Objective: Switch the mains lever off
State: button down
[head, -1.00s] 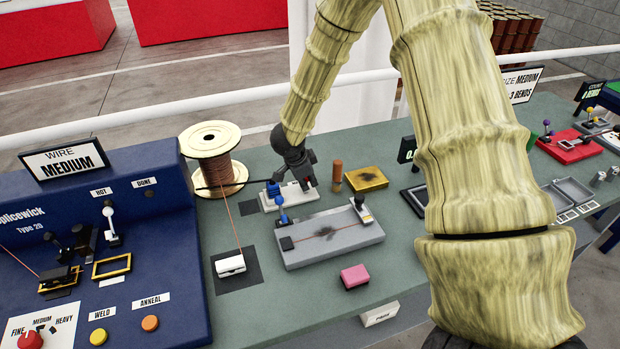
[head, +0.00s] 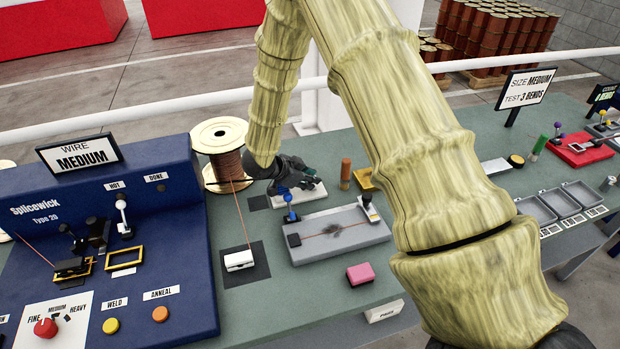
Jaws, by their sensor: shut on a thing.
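No lever in view carries a readable "mains" label. On the blue Splicewick machine (head: 165,255), an upright lever with a white knob (head: 121,205) stands below the HOT label. Black levers (head: 93,233) stand to its left. My gripper (head: 296,181) is at the white-based fixture (head: 313,193) on the green bench, right of the wire spool (head: 221,139) and well away from the machine. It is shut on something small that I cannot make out. My wrist hides part of the fixture.
A grey plate with a blue-knobbed lever (head: 289,195) lies in front of my gripper. A pink block (head: 360,274) and a white wire clamp (head: 239,261) are nearer. Copper wire runs from spool to clamp. A white rail (head: 170,108) runs behind the bench.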

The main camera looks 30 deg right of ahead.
jog(key=shift+w+r, duration=0.15)
jog(key=shift+w, duration=0.05)
jog(key=c, duration=1.3)
grip_release()
jog(key=shift+a, duration=0.1)
jog(key=shift+s, duration=0.1)
jog(key=v, duration=1.1)
jog(key=shift+a+r, duration=0.2)
jog(key=shift+a, duration=0.05)
jog(key=shift+s, duration=0.15)
